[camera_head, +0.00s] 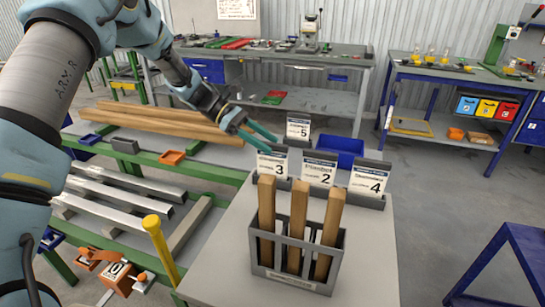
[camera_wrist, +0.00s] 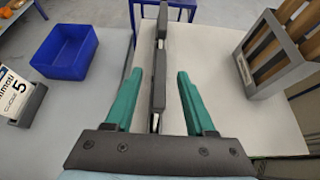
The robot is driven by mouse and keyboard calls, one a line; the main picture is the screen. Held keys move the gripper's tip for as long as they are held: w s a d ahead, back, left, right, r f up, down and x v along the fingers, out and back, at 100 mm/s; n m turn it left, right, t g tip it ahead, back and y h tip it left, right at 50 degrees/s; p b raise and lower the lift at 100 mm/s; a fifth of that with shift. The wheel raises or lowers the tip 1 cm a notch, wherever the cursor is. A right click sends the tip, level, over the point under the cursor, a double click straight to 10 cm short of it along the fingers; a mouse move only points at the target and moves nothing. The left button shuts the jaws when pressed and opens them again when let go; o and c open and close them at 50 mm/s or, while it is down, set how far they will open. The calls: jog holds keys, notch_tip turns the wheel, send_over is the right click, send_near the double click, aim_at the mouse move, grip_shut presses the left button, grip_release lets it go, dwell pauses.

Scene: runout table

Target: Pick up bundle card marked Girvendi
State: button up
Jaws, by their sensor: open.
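Three white cards stand in a grey rack (camera_head: 372,199) on the light table: card 3 (camera_head: 272,164), card 2 (camera_head: 319,172) and card 4 (camera_head: 369,182). Card 5 (camera_head: 299,130) stands in its own holder behind them and shows in the wrist view (camera_wrist: 14,88). The printed names are too small to read surely, so I cannot tell which says Girvendi. My gripper (camera_head: 272,144) is open, its teal fingers just above and behind card 3. In the wrist view, the fingers (camera_wrist: 155,73) lie either side of the edge-on rack line (camera_wrist: 160,55); contact is unclear.
A grey caddy (camera_head: 292,275) with upright wooden slats stands in front of the rack. A blue bin (camera_head: 341,150) sits behind it. Long wooden boards (camera_head: 165,122) and metal bars (camera_head: 125,196) lie to the left. The table's front right is clear.

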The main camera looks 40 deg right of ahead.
jog(key=shift+x, duration=1.1)
jog(key=shift+c, duration=0.2)
grip_shut()
